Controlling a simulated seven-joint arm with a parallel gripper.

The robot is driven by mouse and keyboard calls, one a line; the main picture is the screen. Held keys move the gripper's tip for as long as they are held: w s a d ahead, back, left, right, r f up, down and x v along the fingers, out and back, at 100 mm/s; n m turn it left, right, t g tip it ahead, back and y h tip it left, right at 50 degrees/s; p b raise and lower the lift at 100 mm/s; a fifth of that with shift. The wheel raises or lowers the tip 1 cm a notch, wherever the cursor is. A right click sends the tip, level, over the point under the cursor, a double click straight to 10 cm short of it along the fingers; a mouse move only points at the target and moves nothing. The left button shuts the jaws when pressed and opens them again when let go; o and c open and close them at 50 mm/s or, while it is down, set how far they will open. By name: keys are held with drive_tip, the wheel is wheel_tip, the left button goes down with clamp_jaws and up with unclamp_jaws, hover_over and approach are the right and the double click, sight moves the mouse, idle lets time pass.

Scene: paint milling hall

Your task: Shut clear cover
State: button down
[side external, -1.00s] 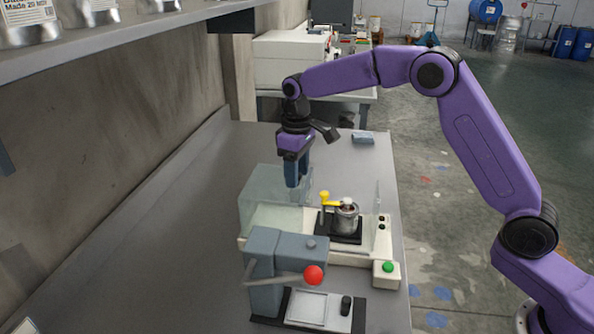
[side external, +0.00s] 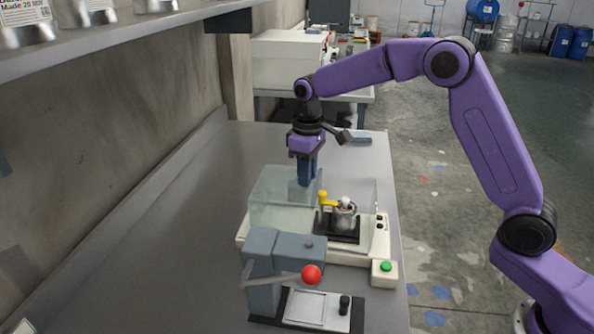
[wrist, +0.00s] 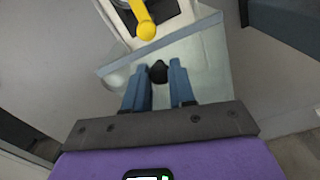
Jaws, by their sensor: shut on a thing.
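The clear cover (side external: 272,187) is a see-through, greenish box-like hood on the left part of the white mill machine (side external: 380,238). It is tilted up, not flat over the metal pot (side external: 345,217), which stands uncovered to its right. In the wrist view, the clear panel (wrist: 204,52) of the cover spans below the fingers. My gripper (side external: 305,184) is at the cover's upper right side. In the wrist view my gripper (wrist: 159,75) has its blue fingers on either side of a black knob (wrist: 158,71) on the cover, and is shut on it.
A yellow-handled clamp (side external: 322,198) stands beside the pot; its yellow knob shows in the wrist view (wrist: 146,31). A grey press with a red-balled lever (side external: 311,275) stands in front. A green button box (side external: 385,272) is at the right.

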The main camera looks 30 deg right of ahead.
drive_tip(key=s+d, duration=0.9)
drive_tip(key=shift+s+d, duration=0.25)
drive_tip(key=c, duration=0.9)
unclamp_jaws()
drive_tip(key=shift+d, duration=0.1)
drive_tip(key=shift+c, duration=0.2)
wheel_tip(320, 180, up, 18)
drive_tip(key=shift+f, duration=0.25)
